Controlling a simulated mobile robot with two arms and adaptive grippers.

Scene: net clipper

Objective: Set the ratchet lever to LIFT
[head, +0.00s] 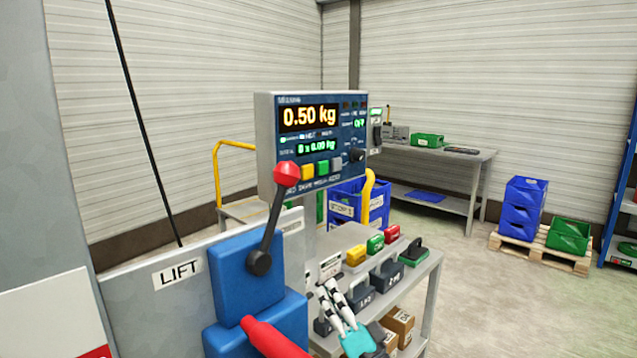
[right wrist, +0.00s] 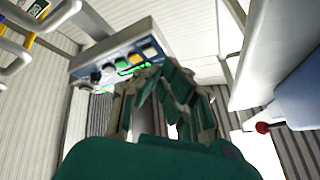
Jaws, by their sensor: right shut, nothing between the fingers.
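The ratchet lever (head: 270,228) is a dark rod with a red knob (head: 286,174). It rises from a dark pivot on a blue housing (head: 245,275) and leans up and slightly right. The LIFT label (head: 178,274) is on the grey panel left of the housing. My right gripper (head: 324,288), with black-and-white fingers and a teal body, is below and right of the knob, apart from the lever. Its fingers are shut and empty; they also show in the right wrist view (right wrist: 168,80). My left gripper is not in view.
A display unit (head: 312,140) reading 0.50 kg stands behind the lever. A red bar (head: 272,338) juts from the housing's lower front. A grey cart (head: 415,290) with coloured blocks is to the right. In the right wrist view, a small red ball (right wrist: 262,127) is at right.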

